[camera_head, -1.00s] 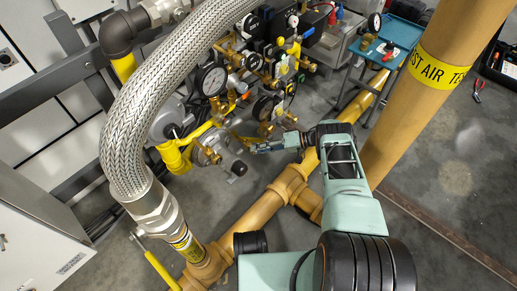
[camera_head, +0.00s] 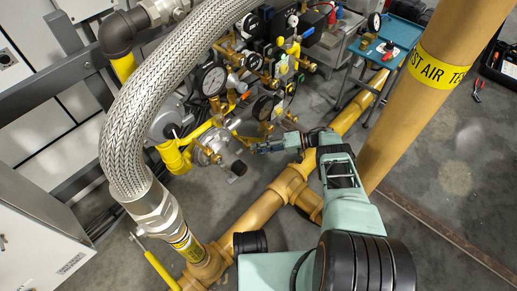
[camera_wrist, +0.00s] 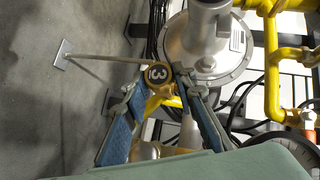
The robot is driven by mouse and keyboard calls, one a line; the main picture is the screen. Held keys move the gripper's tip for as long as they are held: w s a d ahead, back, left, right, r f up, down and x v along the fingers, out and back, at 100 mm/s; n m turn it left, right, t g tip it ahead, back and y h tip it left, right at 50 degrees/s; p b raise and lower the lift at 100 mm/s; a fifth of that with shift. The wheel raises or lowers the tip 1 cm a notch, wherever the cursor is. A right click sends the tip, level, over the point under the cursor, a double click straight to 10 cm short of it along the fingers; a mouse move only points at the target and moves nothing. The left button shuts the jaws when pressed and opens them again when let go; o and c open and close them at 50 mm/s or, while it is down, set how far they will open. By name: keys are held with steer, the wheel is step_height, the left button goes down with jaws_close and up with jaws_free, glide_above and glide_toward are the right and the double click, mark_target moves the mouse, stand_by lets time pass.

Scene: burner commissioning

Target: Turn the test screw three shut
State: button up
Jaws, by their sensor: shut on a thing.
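Test screw three (camera_wrist: 157,74) is a round brass-coloured knob with a dark face marked "3", seen in the wrist view, with the numeral lying turned. My gripper (camera_wrist: 157,82) has its two blue-padded fingers on either side of the knob and is shut on it. In the head view my gripper (camera_head: 258,147) reaches in from the right to the valve assembly; the knob is too small to make out there. The fingers hide part of the knob's sides and what lies behind it.
A silver round housing (camera_wrist: 207,45) and yellow pipes (camera_wrist: 272,85) are close by in the wrist view. In the head view a braided hose (camera_head: 125,130) arches at left, a large "test air" pipe (camera_head: 412,90) stands at right, and gauges (camera_head: 211,78) crowd behind the gripper.

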steer(key=shift+a+r, duration=0.1)
steer(key=shift+a, duration=0.05)
steer(key=o, duration=1.2)
steer(key=shift+c, duration=0.2)
steer(key=shift+r, duration=0.15)
steer(key=shift+w+r, duration=0.1)
steer(key=shift+r, duration=4.8)
